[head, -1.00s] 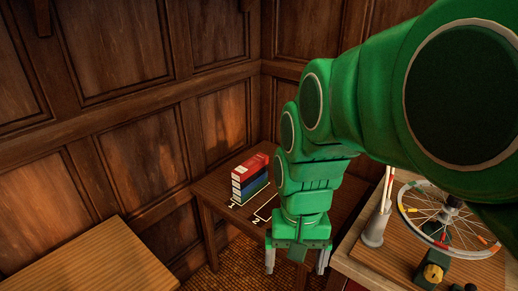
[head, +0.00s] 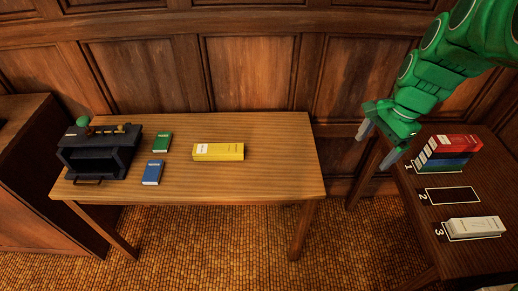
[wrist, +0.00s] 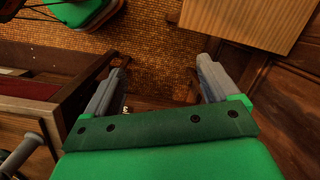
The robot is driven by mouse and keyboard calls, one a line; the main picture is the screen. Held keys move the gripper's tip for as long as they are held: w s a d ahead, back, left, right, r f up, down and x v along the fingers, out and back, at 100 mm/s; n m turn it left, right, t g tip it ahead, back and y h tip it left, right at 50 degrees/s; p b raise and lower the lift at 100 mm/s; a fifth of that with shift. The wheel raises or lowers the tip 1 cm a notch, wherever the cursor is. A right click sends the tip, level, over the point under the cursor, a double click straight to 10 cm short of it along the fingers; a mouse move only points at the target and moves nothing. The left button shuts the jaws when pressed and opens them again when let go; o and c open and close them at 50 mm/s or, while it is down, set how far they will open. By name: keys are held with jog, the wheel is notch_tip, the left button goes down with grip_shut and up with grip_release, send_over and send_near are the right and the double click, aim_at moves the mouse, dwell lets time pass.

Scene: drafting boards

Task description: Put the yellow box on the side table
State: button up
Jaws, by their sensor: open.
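The yellow box (head: 218,152) lies flat on the light wooden table (head: 270,180), right of its middle, with a white label at its left end. A dark table (head: 420,225) at the right carries outlined spots numbered 1, 2 and 3; it looks like the side table. Spot 2 (head: 452,195) is empty. My gripper (head: 376,147) is open and empty, in the air by the dark table's left edge, well right of the yellow box. In the wrist view its two fingers (wrist: 161,75) are spread with nothing between them.
Red, blue and other boxes (head: 450,150) are stacked on spot 1. A white box (head: 475,227) lies on spot 3. A green book (head: 161,142), a blue book (head: 153,172) and a dark open case (head: 100,155) are left of the yellow box. Floor (head: 250,235) is clear.

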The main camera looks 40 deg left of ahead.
jog(key=w+a+f, duration=0.2)
jog(key=a+f, duration=0.1)
jog(key=a, duration=0.8)
jog(key=m+g+y, duration=0.2)
jog(key=m, duration=0.2)
send_near(218, 148)
jog(key=shift+a+f, duration=0.25)
jog(key=shift+f, duration=0.5)
jog(key=shift+s+a+f, duration=0.35)
jog(key=shift+a+f, duration=0.05)
jog(key=shift+d+x, duration=0.2)
jog(key=shift+x, duration=1.65)
jog(key=shift+d+x, duration=0.2)
jog(key=shift+x, duration=1.7)
jog(key=c, duration=1.3)
jog(key=shift+c, duration=0.2)
